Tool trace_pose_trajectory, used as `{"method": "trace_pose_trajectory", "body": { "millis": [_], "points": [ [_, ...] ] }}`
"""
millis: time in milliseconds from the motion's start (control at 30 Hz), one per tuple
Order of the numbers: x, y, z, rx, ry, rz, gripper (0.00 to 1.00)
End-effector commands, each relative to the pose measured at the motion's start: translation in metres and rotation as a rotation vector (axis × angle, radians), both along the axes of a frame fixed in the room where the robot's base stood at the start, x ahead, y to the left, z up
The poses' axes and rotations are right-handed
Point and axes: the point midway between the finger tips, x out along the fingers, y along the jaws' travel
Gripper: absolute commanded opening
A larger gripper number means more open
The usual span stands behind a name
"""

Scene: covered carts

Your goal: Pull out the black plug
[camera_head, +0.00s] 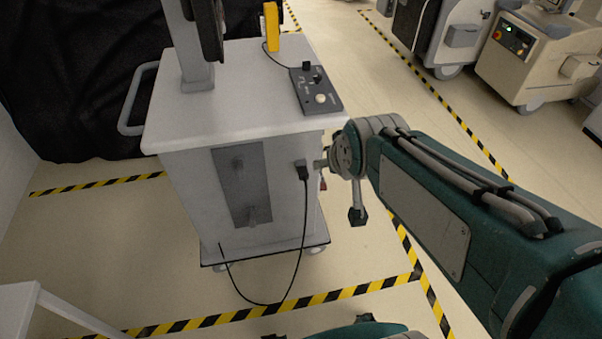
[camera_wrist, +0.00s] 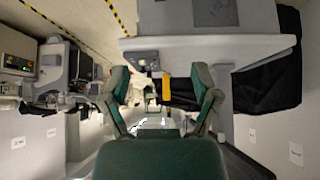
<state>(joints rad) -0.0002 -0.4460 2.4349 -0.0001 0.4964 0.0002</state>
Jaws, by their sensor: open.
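The black plug (camera_head: 302,170) sits in the cart's front face, near its right edge in the head view. Its black cable hangs down to the floor and loops back to the cart's lower left. The end of my arm (camera_head: 346,155) is just right of the plug in the picture; the gap in depth is hard to judge. In the wrist view, my gripper (camera_wrist: 161,78) is open, with its two green fingers spread and nothing between them. I cannot make out the plug in the wrist view, which shows the cart (camera_wrist: 265,44) upside down.
A dark control box (camera_head: 316,91) and a yellow device (camera_head: 271,27) are on the cart top. A handle (camera_head: 133,100) juts out at left. A black cover (camera_head: 70,60) hangs behind. Other machines (camera_head: 530,55) stand at back right. Striped tape marks the open floor.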

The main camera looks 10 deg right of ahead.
Motion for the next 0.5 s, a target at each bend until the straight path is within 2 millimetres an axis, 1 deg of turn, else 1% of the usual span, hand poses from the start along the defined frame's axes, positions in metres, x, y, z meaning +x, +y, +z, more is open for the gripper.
{"method": "trace_pose_trajectory", "body": {
  "millis": [33, 200, 300, 367, 400, 500],
  "points": [
    [0.020, 0.000, -0.009, 0.000, -0.018, 0.000, 0.79],
    [0.080, -0.001, -0.032, 0.001, -0.123, 0.000, 0.79],
    [0.113, 0.000, -0.049, 0.001, -0.186, 0.000, 0.79],
    [0.130, 0.000, -0.061, 0.000, -0.222, 0.001, 0.79],
    [0.142, 0.000, -0.069, 0.000, -0.247, 0.001, 0.79],
    [0.167, 0.000, -0.092, 0.000, -0.309, 0.001, 0.79]
  ]
}}
